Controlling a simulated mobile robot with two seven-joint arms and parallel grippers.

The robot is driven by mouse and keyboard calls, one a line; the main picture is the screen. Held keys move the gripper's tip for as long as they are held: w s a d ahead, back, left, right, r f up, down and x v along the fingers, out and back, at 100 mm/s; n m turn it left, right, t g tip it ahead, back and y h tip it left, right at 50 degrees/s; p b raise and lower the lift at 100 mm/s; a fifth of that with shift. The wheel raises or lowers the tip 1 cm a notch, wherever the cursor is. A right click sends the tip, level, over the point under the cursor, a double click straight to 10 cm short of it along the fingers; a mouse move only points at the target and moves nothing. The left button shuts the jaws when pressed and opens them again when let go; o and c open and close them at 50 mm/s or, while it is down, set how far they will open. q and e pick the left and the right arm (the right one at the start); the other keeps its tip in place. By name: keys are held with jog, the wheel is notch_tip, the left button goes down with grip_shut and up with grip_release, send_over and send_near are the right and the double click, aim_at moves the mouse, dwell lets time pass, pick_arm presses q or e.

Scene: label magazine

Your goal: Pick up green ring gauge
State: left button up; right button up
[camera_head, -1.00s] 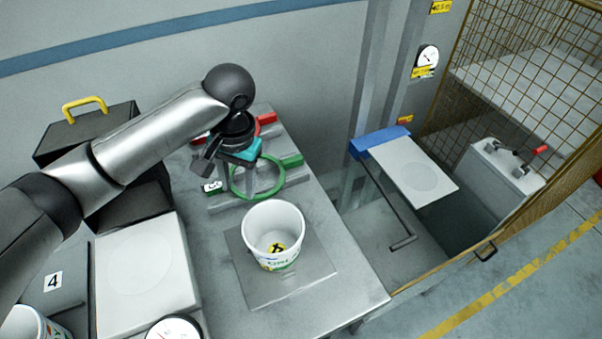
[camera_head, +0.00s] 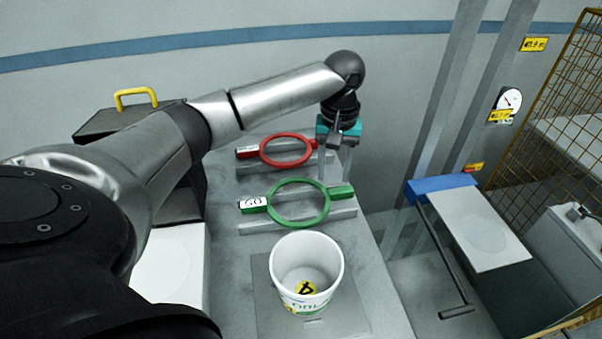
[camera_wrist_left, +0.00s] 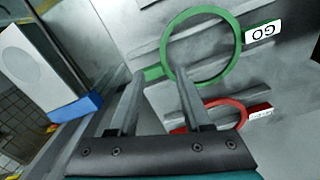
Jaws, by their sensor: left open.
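The green ring gauge (camera_head: 298,224) lies on grey rails on the bench, with a white "GO" label on its left handle and a plain green handle on its right. It also shows in the left wrist view (camera_wrist_left: 165,45). My left gripper (camera_head: 341,172) is open and empty, pointing down above the bench beyond the gauge's right handle. In the left wrist view my left gripper (camera_wrist_left: 158,74) has the plain green handle showing between its fingertips, farther off; I see no contact. My right gripper is not in view.
A red ring gauge (camera_head: 287,165) lies on rails behind the green one, close to my left fingers. A white cup (camera_head: 307,262) stands on a grey plate in front. A black case (camera_head: 130,118) with a yellow handle is at left. A mesh fence (camera_head: 548,130) stands at right.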

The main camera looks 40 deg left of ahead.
aim_at(328, 202)
pick_arm(q)
notch_tip(328, 202, down, 3)
jog(key=shift+f, duration=0.2)
jog(key=shift+s+a+f+b, duration=0.15)
jog(key=shift+f+b, duration=0.45)
jog(key=shift+f, duration=2.05)
jog(key=shift+c, duration=0.3)
grip_shut()
jog(key=shift+a+r, duration=0.1)
